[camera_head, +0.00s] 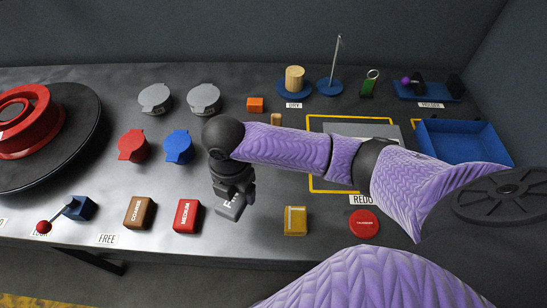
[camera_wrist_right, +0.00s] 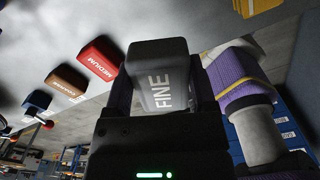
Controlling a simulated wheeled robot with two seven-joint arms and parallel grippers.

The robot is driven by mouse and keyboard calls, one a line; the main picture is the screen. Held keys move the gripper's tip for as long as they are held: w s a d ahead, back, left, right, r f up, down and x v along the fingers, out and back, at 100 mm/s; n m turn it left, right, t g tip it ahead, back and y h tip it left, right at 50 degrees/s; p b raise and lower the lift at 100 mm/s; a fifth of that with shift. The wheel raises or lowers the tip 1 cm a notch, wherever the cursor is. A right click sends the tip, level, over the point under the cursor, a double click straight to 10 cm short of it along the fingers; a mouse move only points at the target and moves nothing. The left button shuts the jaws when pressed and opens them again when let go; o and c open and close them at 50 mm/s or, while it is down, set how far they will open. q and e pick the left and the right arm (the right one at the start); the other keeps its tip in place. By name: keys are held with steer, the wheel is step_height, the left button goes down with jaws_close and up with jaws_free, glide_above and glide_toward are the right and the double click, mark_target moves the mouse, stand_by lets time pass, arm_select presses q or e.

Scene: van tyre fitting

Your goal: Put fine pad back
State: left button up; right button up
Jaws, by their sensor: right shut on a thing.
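The grey fine pad (camera_head: 231,208), marked FINE, is in my right gripper (camera_head: 233,199) near the front of the bench. It also shows between the fingers in the right wrist view (camera_wrist_right: 160,78). The gripper is shut on it and covers part of it in the head view. I cannot tell whether the pad touches the bench. The red medium pad (camera_head: 187,216) lies just left of it. The brown coarse pad (camera_head: 140,212) lies further left. My left gripper is not in view.
A yellow block (camera_head: 295,220) and a red round button (camera_head: 364,223) lie to the right along the front. Red (camera_head: 133,146) and blue (camera_head: 178,147) lidded pots stand behind. A blue tray (camera_head: 462,141) is at the right. A turntable with a red rim (camera_head: 30,120) fills the left.

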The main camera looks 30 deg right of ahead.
step_height(320, 180, down, 10)
steer(key=b, duration=0.3)
steer(key=shift+a+b, duration=0.1)
steer(key=shift+b, duration=0.25)
steer(key=shift+w+r, duration=0.1)
steer(key=shift+r, duration=0.05)
steer(key=o, duration=1)
step_height(320, 180, up, 11)
steer(key=p, duration=0.4)
steer(key=shift+r+p, duration=0.1)
steer(key=shift+p, duration=0.25)
steer(key=shift+r, duration=0.45)
